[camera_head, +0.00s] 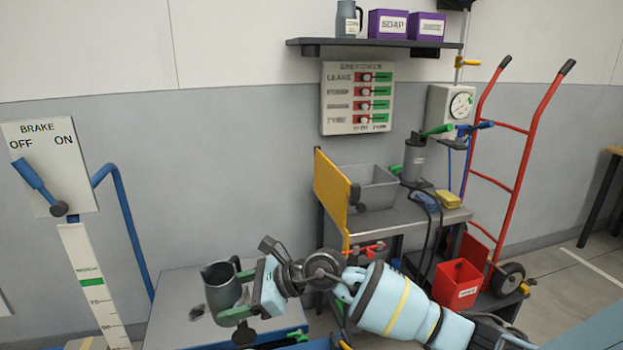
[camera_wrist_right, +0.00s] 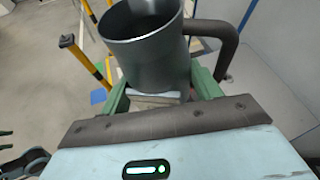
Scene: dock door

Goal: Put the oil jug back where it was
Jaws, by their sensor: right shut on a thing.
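A dark grey jug (camera_head: 221,292) with a handle is upright in my right gripper (camera_head: 240,294), which is shut on it. The jug is over a light grey tabletop (camera_head: 175,318) with a blue edge. I cannot tell whether its base touches the top. In the right wrist view the jug (camera_wrist_right: 148,50) sits between the green fingers (camera_wrist_right: 163,98), its open mouth up and its handle to the right. Green and dark parts at the bottom edge of the head view may be my left gripper (camera_head: 297,338); its jaws are unclear.
A wall shelf (camera_head: 375,43) holds another grey jug (camera_head: 347,20) and purple boxes (camera_head: 387,24). A bench (camera_head: 392,216) carries a grey bin (camera_head: 372,187), beside a yellow panel (camera_head: 331,197). A red hand truck (camera_head: 528,150) stands right; a brake stand (camera_head: 50,165) stands left.

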